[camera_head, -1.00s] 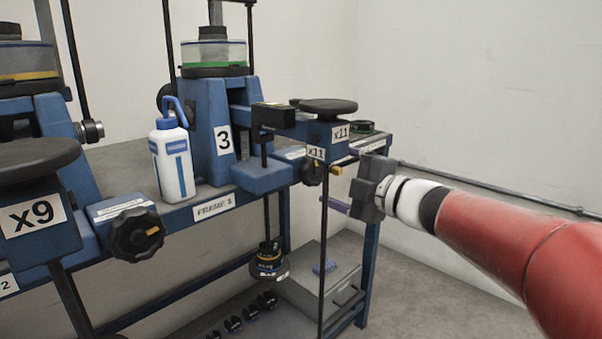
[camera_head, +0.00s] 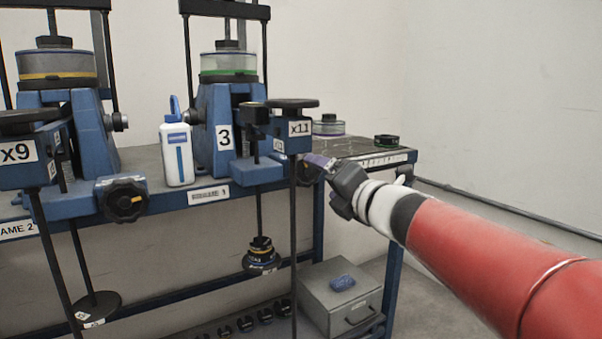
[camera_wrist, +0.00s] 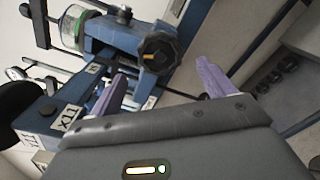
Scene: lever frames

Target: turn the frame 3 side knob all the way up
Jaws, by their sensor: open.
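The frame 3 side knob (camera_wrist: 158,52) is black and lobed with a yellow mark, on a blue arm of frame 3. In the wrist view it lies ahead, between and just beyond my two purple fingertips. My gripper (camera_wrist: 162,72) is open and empty, apart from the knob as far as I can tell. In the head view the knob (camera_head: 308,172) is small and partly hidden by my gripper (camera_head: 320,161). Frame 3 (camera_head: 222,138) is the blue stand labelled 3, with a green-ringed container on top. The exact gap to the knob is unclear.
The x11 block (camera_head: 298,128) with its black disc and a hanging rod (camera_head: 293,240) stands just left of my gripper. A similar knob (camera_head: 122,198) sits further left by frame 2. A white bottle (camera_head: 177,152) stands between the frames. The floor at right is clear.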

